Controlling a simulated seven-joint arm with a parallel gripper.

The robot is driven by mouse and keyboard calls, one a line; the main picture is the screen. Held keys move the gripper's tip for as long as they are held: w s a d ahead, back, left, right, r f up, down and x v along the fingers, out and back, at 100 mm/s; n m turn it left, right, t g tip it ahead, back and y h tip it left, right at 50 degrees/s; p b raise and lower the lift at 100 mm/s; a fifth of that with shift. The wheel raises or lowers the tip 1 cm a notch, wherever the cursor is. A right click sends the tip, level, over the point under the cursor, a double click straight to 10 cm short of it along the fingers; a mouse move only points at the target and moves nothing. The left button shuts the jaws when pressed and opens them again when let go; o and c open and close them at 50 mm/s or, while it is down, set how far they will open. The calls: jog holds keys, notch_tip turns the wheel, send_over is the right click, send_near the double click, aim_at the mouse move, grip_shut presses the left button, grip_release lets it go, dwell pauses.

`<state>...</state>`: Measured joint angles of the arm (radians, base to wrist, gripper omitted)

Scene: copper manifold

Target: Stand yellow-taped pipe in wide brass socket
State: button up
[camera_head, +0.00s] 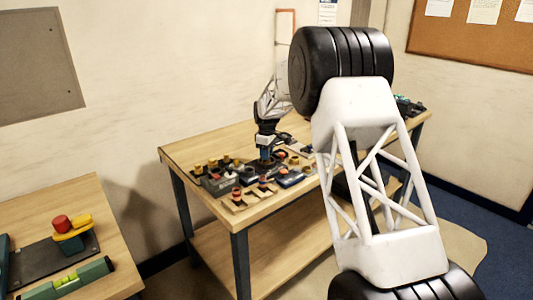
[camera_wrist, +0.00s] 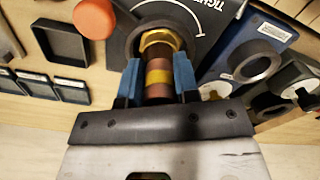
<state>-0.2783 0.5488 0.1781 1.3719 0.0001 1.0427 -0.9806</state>
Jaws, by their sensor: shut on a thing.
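In the wrist view my gripper (camera_wrist: 158,88) has its two blue fingers closed on a copper pipe with a yellow tape band (camera_wrist: 158,77). The pipe's far end lines up with a brass hex socket (camera_wrist: 160,38) on a dark round base. The brass shows around that end, but I cannot tell whether the pipe is inside it or just above it. In the head view my gripper (camera_head: 266,153) is low over the middle of the workbench; the pipe cannot be made out there.
An orange-red round cap (camera_wrist: 95,18) and an empty black tray (camera_wrist: 61,42) lie left of the socket. A blue block with a grey ring (camera_wrist: 254,62) is close on the right. Several parts crowd the workbench (camera_head: 185,153). A second table (camera_head: 110,215) stands at left.

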jog(key=shift+f, duration=0.55)
jog(key=shift+r, duration=0.8)
dwell(1.1)
jog(key=shift+f, duration=0.8)
dwell(0.7)
jog(key=o, duration=0.6)
jog(key=shift+r, duration=0.1)
jog(key=shift+r, duration=5.4)
